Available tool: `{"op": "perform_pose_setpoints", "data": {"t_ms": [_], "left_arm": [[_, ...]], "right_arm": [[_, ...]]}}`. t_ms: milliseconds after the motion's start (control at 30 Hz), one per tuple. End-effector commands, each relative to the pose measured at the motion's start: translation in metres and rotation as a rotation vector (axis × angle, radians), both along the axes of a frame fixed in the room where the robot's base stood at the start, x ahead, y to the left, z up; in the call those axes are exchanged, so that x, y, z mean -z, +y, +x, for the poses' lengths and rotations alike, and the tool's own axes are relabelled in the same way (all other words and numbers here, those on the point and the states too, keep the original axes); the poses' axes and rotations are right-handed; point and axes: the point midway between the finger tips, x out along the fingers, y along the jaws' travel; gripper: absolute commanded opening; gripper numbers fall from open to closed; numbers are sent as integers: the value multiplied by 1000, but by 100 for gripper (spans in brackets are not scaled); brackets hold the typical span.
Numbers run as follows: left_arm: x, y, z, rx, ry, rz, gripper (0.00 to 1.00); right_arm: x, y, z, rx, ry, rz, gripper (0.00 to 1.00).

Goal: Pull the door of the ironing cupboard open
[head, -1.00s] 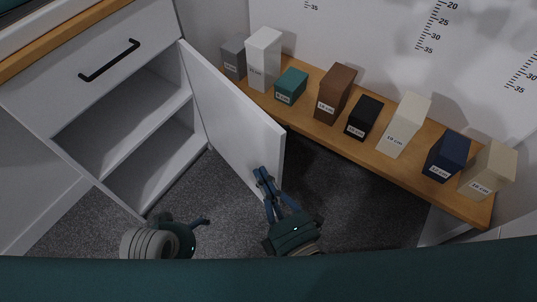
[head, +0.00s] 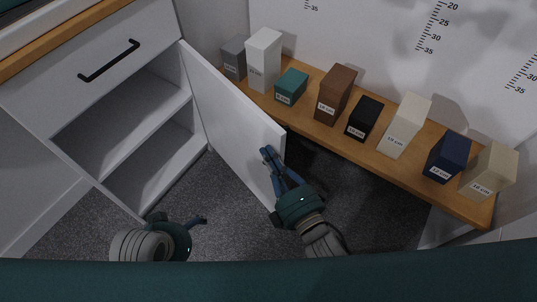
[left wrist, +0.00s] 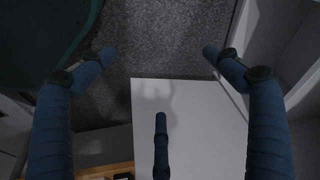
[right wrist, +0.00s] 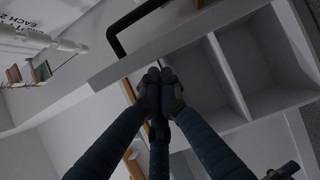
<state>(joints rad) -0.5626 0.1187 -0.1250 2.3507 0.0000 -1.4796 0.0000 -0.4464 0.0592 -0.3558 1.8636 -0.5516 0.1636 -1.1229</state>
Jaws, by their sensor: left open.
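The white ironing cupboard door (head: 235,110) stands swung far out from its hinge side, its inner face towards me and its handle not visible. My right gripper (head: 266,152) is in front of that face, near the free edge. In the right wrist view its fingertips (right wrist: 160,75) are together with nothing seen between them; I cannot tell whether they touch the door. My left gripper (head: 181,217) is open and empty, low in front of the cupboard. In the left wrist view its fingers (left wrist: 160,52) are spread, with the white panel (left wrist: 190,105) beyond them.
The cupboard (head: 135,135) is open, with an empty shelf inside. A drawer with a black handle (head: 109,60) is above. A wooden bench (head: 335,136) with several labelled blocks stands right behind the door. Grey carpet (head: 225,185) is clear between cupboard and door.

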Motion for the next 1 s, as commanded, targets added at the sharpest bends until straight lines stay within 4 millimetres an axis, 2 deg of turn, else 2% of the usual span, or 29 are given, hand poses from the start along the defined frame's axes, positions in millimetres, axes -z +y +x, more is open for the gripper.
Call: {"op": "perform_pose_setpoints", "data": {"t_ms": [167, 300, 367, 467, 700, 833, 1000], "left_arm": [[38, -1, 2, 5, 32, 3, 89], [65, -3, 4, 6, 43, 2, 89], [70, -3, 4, 6, 42, 2, 89], [68, -3, 5, 6, 37, 1, 89], [38, -2, 5, 3, 18, 0, 89], [27, -1, 4, 1, 16, 0, 89], [24, -1, 3, 1, 16, 0, 89]], "right_arm": [[-2, -21, 17, -68, -9, -10, 0], [-2, -52, 41, -116, -6, -14, 0], [-1, -66, 52, -123, -4, -13, 0], [1, -87, 73, -124, -3, -11, 0], [2, -126, 119, -123, -1, -7, 0], [0, -135, 130, -123, 0, -5, 0], [-1, -137, 132, -122, 1, -3, 0]]}}
